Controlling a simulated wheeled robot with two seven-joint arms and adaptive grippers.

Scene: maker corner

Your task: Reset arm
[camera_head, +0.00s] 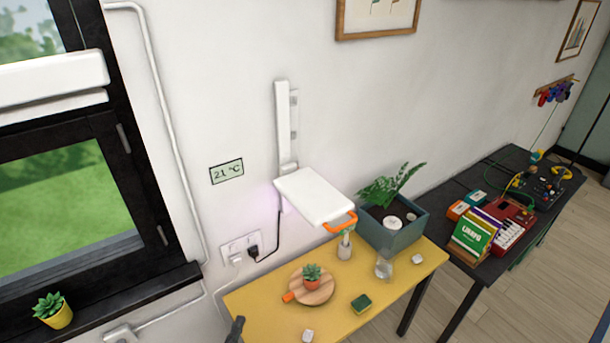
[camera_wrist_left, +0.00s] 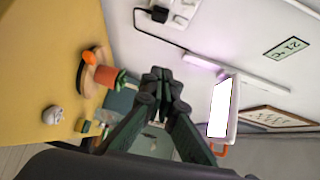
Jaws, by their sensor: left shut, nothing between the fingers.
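My left gripper (camera_head: 236,328) shows only as a small dark tip at the bottom edge of the head view, left of the yellow table. In the left wrist view its dark fingers (camera_wrist_left: 163,88) are together, with nothing between them. A white wall lamp (camera_head: 314,196) with an orange handle (camera_head: 341,222) sticks out over the table. The lamp also shows in the left wrist view (camera_wrist_left: 222,108), to the right of the fingers and apart from them. My right gripper is in neither view.
The yellow table (camera_head: 250,300) holds a small potted succulent (camera_head: 312,277) on a round wooden board, a green sponge (camera_head: 361,303), a glass flask (camera_head: 384,266) and a teal planter box (camera_head: 395,228). A black table (camera_head: 520,170) with books stands right. A window sill (camera_head: 100,305) is left.

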